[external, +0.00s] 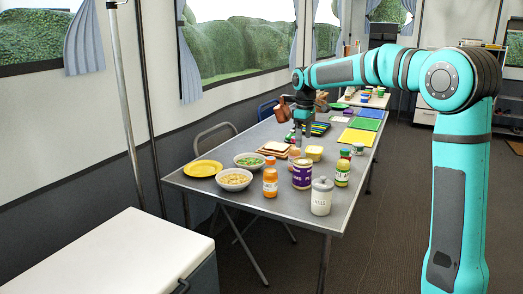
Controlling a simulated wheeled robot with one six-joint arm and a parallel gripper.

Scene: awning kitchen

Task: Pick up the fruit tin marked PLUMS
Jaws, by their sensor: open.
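A tin with a purple label and a pale lid (302,174) stands upright near the front of the long grey table (215,187). Its lettering is too small to read fully, so I cannot be sure that it says PLUMS. My gripper (303,133) points down over the table, farther back than this tin and apart from it. It is open, and I see nothing between its fingers. Small items stand close behind and below it, partly hidden.
A white lidded jar (321,197), an orange-labelled jar (270,182) and a green-labelled jar (342,173) stand around the purple tin. Two bowls, a yellow plate (203,168) and bread (272,149) are to the left. Coloured mats (357,137) lie farther back.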

